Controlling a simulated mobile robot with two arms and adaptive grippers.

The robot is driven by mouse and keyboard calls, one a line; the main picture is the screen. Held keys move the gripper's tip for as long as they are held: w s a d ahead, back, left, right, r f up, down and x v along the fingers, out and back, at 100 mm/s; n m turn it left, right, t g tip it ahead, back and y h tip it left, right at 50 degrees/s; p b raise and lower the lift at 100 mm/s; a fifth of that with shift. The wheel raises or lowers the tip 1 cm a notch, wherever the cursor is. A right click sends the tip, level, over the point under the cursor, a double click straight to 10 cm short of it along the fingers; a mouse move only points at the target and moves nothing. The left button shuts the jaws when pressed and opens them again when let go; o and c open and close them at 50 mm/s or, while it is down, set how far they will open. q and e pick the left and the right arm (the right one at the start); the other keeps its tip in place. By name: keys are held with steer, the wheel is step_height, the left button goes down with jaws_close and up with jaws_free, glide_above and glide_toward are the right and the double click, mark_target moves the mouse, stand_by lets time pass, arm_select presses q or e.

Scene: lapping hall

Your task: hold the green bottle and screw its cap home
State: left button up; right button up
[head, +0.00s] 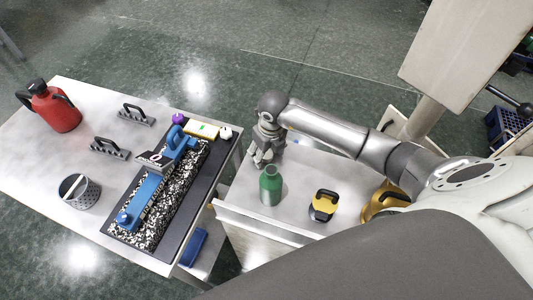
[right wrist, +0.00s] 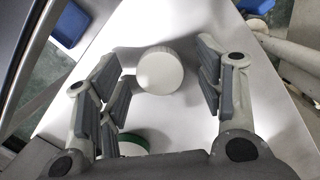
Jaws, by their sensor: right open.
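The green bottle (head: 270,187) stands upright on the right-hand white table, just in front of my right gripper. My right gripper (head: 263,157) is low over this table, behind the bottle. In the right wrist view its two fingers (right wrist: 158,92) are spread wide. A round white cap (right wrist: 160,70) shows between them, apart from both fingers. A green-rimmed round part, likely the bottle (right wrist: 132,139), shows at the bottom, partly hidden by the left finger and the gripper's body. In the head view the cap is hidden by the gripper. My left gripper is not in view.
A yellow block with a black handle (head: 323,206) stands right of the bottle, with a gold object (head: 383,201) beyond. The left table (head: 78,130) holds a red can (head: 54,108), a mesh cup (head: 80,192) and a blue tool (head: 148,190) on a speckled slab.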

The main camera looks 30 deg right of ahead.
steer(key=shift+c, duration=0.3)
steer(key=c, duration=0.8)
steer(key=shift+o, duration=0.2)
steer(key=shift+r, duration=0.15)
steer(key=shift+r, duration=0.15)
step_height(320, 180, up, 2)
steer(key=shift+w+r+b, duration=0.1)
steer(key=shift+r+b, duration=0.05)
steer(key=shift+b, duration=0.8)
steer(key=a+r+b, duration=0.1)
steer(key=a+r, duration=0.4)
steer(key=r, duration=0.1)
steer(key=shift+w, duration=0.15)
steer(key=a+r+b, duration=0.1)
steer(key=a, duration=0.1)
steer(key=a+r+b, duration=0.1)
steer(key=a, duration=0.2)
steer(key=a+r, duration=0.1)
steer(key=a, duration=0.2)
steer(key=shift+w+r+b, duration=0.15)
steer(key=shift+r+b, duration=0.15)
steer(key=shift+b, duration=0.1)
steer(key=shift+a+r, duration=0.3)
steer(key=shift+a, duration=0.2)
